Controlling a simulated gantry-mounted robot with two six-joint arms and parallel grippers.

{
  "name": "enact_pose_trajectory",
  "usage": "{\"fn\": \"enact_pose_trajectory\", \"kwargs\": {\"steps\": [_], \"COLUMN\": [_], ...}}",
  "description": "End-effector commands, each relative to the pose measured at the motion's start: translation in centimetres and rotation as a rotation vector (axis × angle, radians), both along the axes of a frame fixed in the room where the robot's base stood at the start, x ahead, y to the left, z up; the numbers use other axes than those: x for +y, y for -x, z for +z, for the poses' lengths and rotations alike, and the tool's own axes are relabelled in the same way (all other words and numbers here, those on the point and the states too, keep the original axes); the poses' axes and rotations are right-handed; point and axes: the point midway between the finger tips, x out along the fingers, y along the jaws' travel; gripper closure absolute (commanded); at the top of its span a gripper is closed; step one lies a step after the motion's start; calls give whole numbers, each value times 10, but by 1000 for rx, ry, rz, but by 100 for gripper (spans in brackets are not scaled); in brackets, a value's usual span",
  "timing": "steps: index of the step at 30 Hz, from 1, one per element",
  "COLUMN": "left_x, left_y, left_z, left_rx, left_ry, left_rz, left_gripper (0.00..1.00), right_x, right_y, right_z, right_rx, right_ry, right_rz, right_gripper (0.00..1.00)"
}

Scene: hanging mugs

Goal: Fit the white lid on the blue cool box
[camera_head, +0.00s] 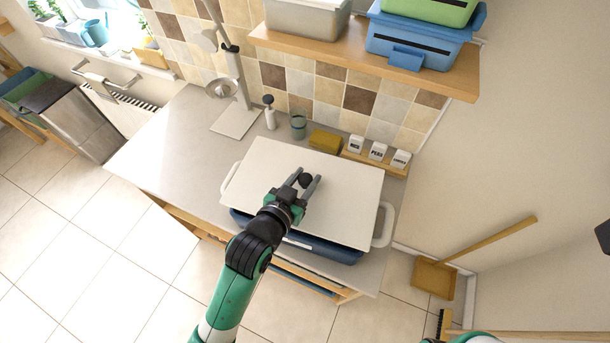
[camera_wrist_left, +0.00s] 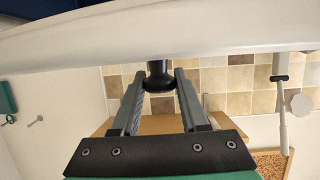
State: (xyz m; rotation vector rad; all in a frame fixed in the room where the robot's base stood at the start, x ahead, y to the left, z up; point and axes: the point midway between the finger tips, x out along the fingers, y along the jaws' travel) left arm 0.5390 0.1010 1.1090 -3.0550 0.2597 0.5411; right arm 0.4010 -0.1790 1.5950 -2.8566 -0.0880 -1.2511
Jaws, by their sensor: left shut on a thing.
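The white lid (camera_head: 265,165) is a broad flat panel with a black knob (camera_head: 305,180) in its middle. It lies over the blue cool box (camera_head: 330,249), whose front side shows below the lid's front edge. I cannot tell whether the lid touches the rim or hangs just above it. My left gripper (camera_head: 308,186) is shut on the knob. In the left wrist view, the knob (camera_wrist_left: 159,76) sits between the fingers, against the lid (camera_wrist_left: 200,35). The box's interior is hidden. My right gripper is not in view.
White handles (camera_head: 383,226) stick out at both sides of the box on the grey worktop (camera_head: 165,150). A lamp stand (camera_head: 236,122), a yellow sponge (camera_head: 325,140) and small white containers (camera_head: 377,151) stand behind. A shelf (camera_head: 365,60) with bins overhangs the back. The worktop's left is clear.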

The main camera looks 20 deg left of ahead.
Motion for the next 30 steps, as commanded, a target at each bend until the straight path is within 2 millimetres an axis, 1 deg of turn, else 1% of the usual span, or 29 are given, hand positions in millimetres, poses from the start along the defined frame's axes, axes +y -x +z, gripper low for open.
{"fn": "enact_pose_trajectory", "kwargs": {"steps": [1,3,10,14,30], "left_x": [0,0,0,0,0], "left_y": [0,0,0,0,0], "left_z": [-11,-19,-40,-43,-44], "left_rx": [-1,-2,-2,-3,-2], "left_ry": [0,0,0,1,0], "left_rz": [0,0,0,0,0], "left_gripper": [100,100,100,100,100], "right_x": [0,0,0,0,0], "right_y": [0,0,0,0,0], "right_z": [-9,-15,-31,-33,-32], "right_rx": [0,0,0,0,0], "right_ry": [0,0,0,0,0], "right_rz": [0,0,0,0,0], "right_gripper": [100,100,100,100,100]}}
